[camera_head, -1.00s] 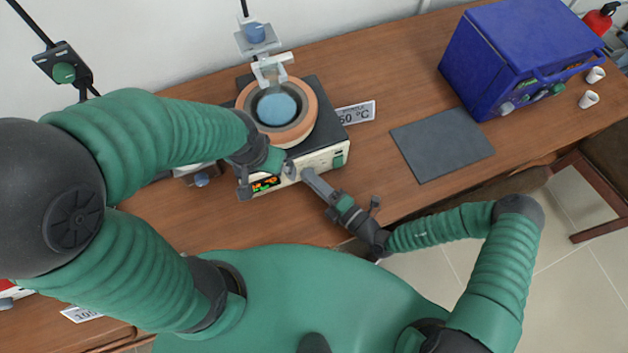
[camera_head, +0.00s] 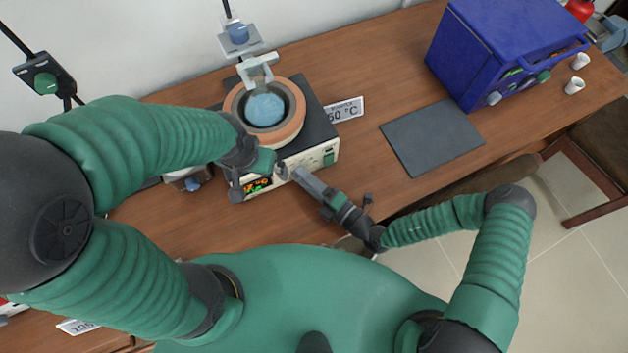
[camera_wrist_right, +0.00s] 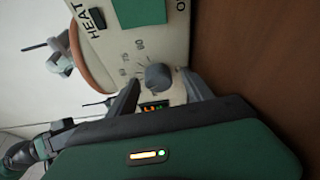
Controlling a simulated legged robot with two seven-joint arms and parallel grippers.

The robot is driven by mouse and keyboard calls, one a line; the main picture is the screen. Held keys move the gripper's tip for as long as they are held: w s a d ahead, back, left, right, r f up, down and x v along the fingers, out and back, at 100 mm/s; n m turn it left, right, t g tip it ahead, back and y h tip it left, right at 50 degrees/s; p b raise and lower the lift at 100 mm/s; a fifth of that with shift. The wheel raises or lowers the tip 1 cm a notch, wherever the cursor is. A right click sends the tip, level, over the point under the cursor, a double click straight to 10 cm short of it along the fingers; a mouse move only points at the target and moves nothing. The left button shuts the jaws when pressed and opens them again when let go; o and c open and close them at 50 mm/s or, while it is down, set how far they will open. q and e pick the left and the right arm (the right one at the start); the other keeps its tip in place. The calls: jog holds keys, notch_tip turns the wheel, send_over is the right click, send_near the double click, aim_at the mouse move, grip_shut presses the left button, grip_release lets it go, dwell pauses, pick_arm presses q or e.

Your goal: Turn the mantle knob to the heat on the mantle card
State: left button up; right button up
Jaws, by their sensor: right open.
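The heating mantle (camera_head: 322,155) stands on the bench with a flask of blue liquid (camera_head: 266,106) in its round bowl. Its grey knob (camera_wrist_right: 158,76) and dial numbers show on the front panel in the right wrist view. My right gripper (camera_head: 299,172) is open at the panel; in the wrist view its fingers (camera_wrist_right: 160,100) stand apart on either side of the knob's lower area. I cannot tell if they touch it. My left gripper (camera_head: 250,172) is by the panel's left end; its jaws are unclear. The mantle card (camera_head: 345,110) stands behind the mantle, partly hidden, reading "50 °C" at its visible end.
A dark grey mat (camera_head: 432,138) lies right of the mantle. A blue furnace (camera_head: 500,50) and two white cups (camera_head: 574,86) stand farther right. A clamp (camera_head: 258,70) sits above the flask. Another card (camera_head: 78,326) is at lower left. Bench space before the mat is clear.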

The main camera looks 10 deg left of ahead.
jog(key=shift+d, duration=0.1)
jog(key=b+v, duration=0.1)
jog(key=v, duration=1.5)
jog(key=shift+s+d+f, duration=0.15)
jog(key=shift+s+d, duration=0.1)
jog(key=shift+d, duration=0.1)
